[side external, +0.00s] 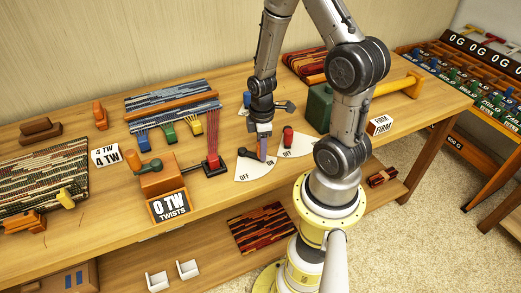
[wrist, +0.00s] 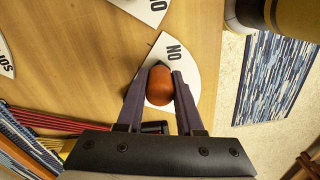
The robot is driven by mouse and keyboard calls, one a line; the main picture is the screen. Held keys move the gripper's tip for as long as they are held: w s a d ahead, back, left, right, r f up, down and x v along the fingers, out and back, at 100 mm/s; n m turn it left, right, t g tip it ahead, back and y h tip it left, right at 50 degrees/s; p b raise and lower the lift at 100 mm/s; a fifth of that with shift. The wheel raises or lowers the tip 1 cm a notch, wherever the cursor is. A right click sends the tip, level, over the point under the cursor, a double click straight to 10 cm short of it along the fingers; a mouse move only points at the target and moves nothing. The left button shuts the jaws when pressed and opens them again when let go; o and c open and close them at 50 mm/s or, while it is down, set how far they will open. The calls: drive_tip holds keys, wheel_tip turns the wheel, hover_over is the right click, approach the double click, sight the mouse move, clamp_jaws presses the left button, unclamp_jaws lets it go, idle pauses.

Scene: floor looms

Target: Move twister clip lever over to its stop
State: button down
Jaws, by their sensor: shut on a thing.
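My gripper (wrist: 160,85) is shut on an orange-red lever knob (wrist: 160,86), with one purple finger on each side of it. The knob stands over a white fan-shaped plate (wrist: 183,55), and the word ON shows just beyond the knob. In the side external view my gripper (side external: 263,148) reaches down to the same plate (side external: 252,174), marked OFF at the front left and ON at the right. The fingers hide most of the lever there. I take this to be the twister clip lever, beside the red twisted strands (side external: 212,150).
A second fan plate (side external: 300,146) with a red lever (side external: 288,137) stands close on the right. A black clamp block (side external: 218,168) and a wooden box with a 0 TW TWISTS sign (side external: 169,205) are on the left. A green box (side external: 318,108) stands behind right.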

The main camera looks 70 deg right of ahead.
drive_tip(key=shift+d+r, duration=0.1)
idle(0.3)
drive_tip(key=c, duration=0.5)
unclamp_jaws()
drive_tip(key=shift+c, duration=0.2)
wheel_tip(320, 180, up, 14)
idle(0.3)
